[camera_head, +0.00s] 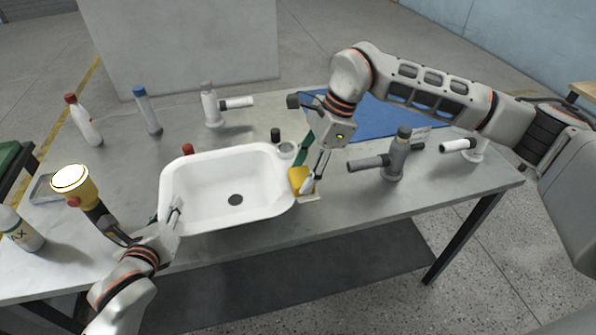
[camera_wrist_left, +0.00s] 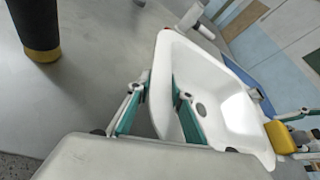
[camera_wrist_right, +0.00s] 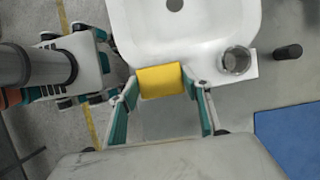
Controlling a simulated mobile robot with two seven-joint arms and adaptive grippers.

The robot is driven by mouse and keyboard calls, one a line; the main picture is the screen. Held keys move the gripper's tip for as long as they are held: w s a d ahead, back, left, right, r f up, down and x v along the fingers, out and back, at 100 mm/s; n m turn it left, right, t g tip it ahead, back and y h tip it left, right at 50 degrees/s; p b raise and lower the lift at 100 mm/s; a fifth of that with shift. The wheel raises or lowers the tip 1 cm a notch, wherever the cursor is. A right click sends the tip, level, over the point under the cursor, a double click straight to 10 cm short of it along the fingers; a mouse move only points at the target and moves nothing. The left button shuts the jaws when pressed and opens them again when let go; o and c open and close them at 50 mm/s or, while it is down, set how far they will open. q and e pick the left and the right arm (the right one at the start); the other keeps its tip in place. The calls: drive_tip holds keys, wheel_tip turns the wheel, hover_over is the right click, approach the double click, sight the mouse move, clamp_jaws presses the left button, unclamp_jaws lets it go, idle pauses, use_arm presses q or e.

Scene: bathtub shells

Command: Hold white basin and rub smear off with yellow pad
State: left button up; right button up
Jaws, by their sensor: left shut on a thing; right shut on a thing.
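The white basin (camera_head: 262,160) stands on the grey metal table, with a dark drain hole in its floor. My left gripper (camera_head: 172,212) is shut on the basin's near left rim; in the left wrist view its fingers (camera_wrist_left: 160,105) straddle the basin wall (camera_wrist_left: 225,75). My right gripper (camera_head: 311,180) is shut on the yellow pad (camera_head: 300,178) at the basin's right end. In the right wrist view the pad (camera_wrist_right: 160,81) sits between the fingers, against or very near the basin's edge; contact is unclear. I cannot make out a smear in any view.
A metal cup (camera_head: 286,150) stands at the basin's right corner. Bottles with red (camera_head: 84,120) and blue (camera_head: 147,110) caps stand behind left. A grey faucet (camera_head: 395,158) stands right, near a blue mat (camera_head: 380,118).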

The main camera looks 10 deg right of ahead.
use_arm(q)
drive_tip(key=shift+f, duration=0.1)
use_arm(e)
drive_tip(key=shift+w+d+r, duration=0.1)
drive_tip(key=shift+d, duration=0.6)
drive_tip(key=shift+r, duration=3.95)
use_arm(q)
drive_tip(key=o, duration=1)
drive_tip(key=shift+o, duration=0.2)
drive_tip(key=v, duration=1.2)
drive_tip(key=shift+a, duration=0.1)
